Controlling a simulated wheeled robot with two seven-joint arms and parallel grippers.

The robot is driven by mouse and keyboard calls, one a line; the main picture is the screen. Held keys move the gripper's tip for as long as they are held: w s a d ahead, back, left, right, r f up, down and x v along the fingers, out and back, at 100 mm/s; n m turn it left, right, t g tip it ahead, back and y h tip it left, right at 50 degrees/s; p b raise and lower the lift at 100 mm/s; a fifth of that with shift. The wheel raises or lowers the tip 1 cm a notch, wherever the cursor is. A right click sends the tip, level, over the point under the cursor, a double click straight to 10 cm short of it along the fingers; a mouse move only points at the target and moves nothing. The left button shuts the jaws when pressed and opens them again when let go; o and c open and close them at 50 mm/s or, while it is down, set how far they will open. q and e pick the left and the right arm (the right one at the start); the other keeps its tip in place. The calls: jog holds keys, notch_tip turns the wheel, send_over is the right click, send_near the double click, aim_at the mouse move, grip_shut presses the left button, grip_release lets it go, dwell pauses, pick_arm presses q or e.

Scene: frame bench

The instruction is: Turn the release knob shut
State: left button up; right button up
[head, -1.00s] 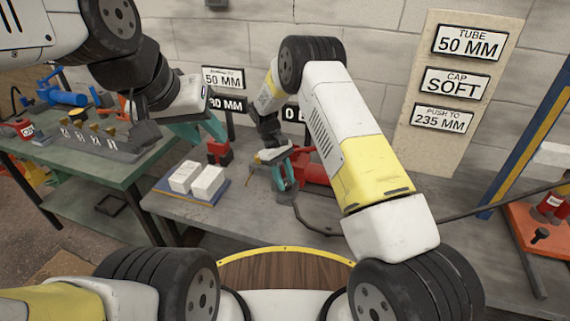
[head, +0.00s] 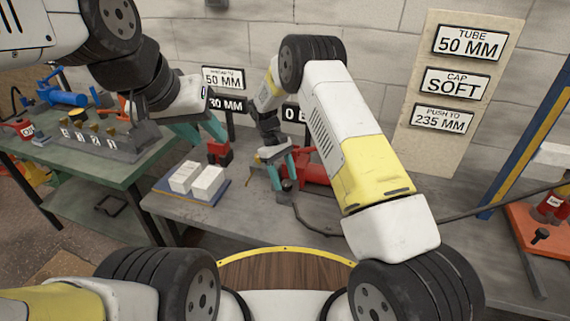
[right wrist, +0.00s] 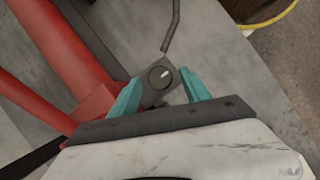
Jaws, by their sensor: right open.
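The release knob (right wrist: 161,77) is a small round dark knob with a pale mark, on a grey block at the end of the red tool (right wrist: 55,70). In the right wrist view it lies between the teal fingers of my right gripper (right wrist: 160,86). The fingers are apart on either side; I cannot tell whether they touch it. In the head view my right gripper (head: 281,177) points down at the front of the red tool (head: 312,170), and its fingers partly hide the knob. My left gripper (head: 203,130) hangs further left with its fingers apart, holding nothing visible.
Two white blocks (head: 197,180) on a blue tray and a small red-and-black item (head: 219,152) stand left of the tool. A green table (head: 100,170) with a grey rack is at the left. A thin dark rod runs from the tool. The front of the grey bench (head: 240,228) is clear.

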jog(key=v, duration=0.7)
